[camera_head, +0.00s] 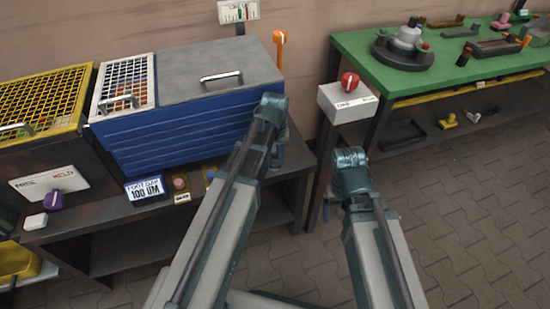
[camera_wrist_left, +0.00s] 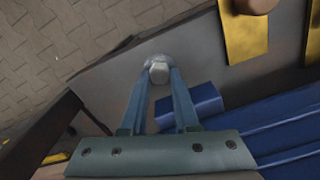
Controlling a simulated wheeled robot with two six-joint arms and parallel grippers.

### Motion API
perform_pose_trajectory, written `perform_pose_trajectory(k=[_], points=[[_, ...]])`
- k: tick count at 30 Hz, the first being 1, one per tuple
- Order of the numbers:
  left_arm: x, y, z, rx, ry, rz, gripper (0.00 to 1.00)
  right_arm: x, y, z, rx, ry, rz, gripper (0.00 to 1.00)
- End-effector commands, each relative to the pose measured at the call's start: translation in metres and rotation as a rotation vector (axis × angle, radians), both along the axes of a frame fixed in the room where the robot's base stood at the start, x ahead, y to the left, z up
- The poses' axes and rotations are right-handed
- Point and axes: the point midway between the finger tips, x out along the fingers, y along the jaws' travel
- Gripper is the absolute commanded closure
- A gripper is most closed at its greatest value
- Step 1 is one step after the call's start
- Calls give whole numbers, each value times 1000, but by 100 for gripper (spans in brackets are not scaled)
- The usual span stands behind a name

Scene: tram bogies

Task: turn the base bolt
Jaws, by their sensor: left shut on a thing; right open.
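The base bolt (camera_wrist_left: 157,72), with a grey hexagonal head on a round flange, sits on the dark bench top (camera_wrist_left: 120,75) beside the blue box. My left gripper (camera_wrist_left: 159,80) is shut on the bolt head, one finger on each side. In the head view my left gripper (camera_head: 275,155) is at the right end of the blue box (camera_head: 170,135), and the bolt is hidden behind my arm. My right gripper (camera_head: 350,160) is open and empty in front of the gap between the benches; its fingers are hard to make out.
A yellow mesh cage (camera_head: 45,95) stands left of the blue box. Buttons on yellow plates (camera_head: 181,190) and a "100 UM" sign (camera_head: 144,190) line the bench's front. A white box with a red knob (camera_head: 345,104) is near my right gripper. A green table (camera_head: 375,65) stands right.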

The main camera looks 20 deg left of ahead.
Motion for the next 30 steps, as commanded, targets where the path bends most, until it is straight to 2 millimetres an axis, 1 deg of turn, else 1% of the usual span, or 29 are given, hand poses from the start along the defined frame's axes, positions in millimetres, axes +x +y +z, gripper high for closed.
perform_pose_trajectory(k=[6,7,9,12,23,26,30], points=[[0,0,0,0,0,-1,100,0,0,0,0,0,0,12],[0,0,0,0,0,-1,69,0,0,0,0,0,0,12],[0,0,0,0,0,-1,57,0,0,0,0,0,0,12],[0,0,0,0,0,-1,41,0,0,0,0,0,0,12],[0,0,2,0,0,-2,41,0,0,2,0,0,0,12],[0,0,6,0,0,-2,41,0,0,6,0,0,0,12],[0,0,18,0,0,-2,41,0,0,18,0,0,0,12]])
